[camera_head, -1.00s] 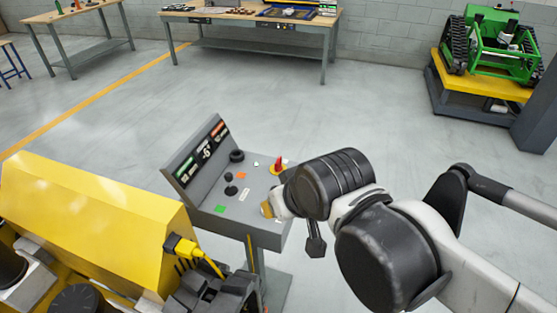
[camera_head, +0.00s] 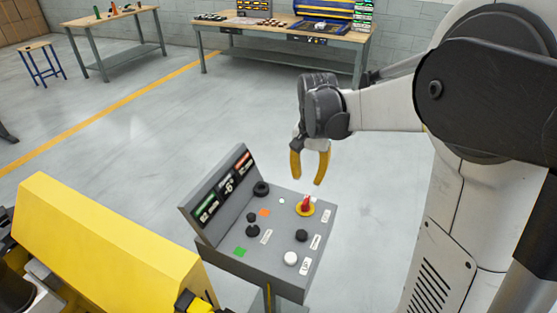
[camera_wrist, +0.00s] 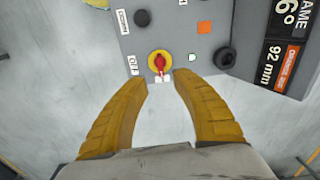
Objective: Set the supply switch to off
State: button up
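The supply switch looks to be the red rotary handle on a yellow round plate (camera_head: 306,206), at the right side of the grey control console (camera_head: 225,257). In the wrist view the red handle (camera_wrist: 160,64) lies just beyond the fingertips, midway between them, its narrow end toward my gripper. My gripper (camera_head: 308,180) has two yellow fingers, spread apart and empty, above and behind the console's far right edge. It also shows in the wrist view (camera_wrist: 161,80), open, not touching the handle.
The console carries black knobs (camera_head: 301,235), a white knob (camera_head: 290,258), a dark ring-shaped control (camera_head: 261,188) and an upright display panel (camera_head: 222,185). A yellow machine body (camera_head: 105,245) stands close on the left. Workbenches (camera_head: 290,35) stand at the back; the floor between is clear.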

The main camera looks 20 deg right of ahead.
aim_at(306, 200)
jog(key=shift+w+d+f+m, duration=0.3)
jog(key=shift+w+d+f, duration=0.2)
jog(key=shift+w+f, duration=0.2)
notch_tip(306, 200, down, 10)
jog(key=b, duration=0.3)
jog(key=shift+s+f+b, duration=0.1)
jog(key=shift+f+b, duration=0.15)
jog(key=shift+b, duration=0.15)
grip_shut()
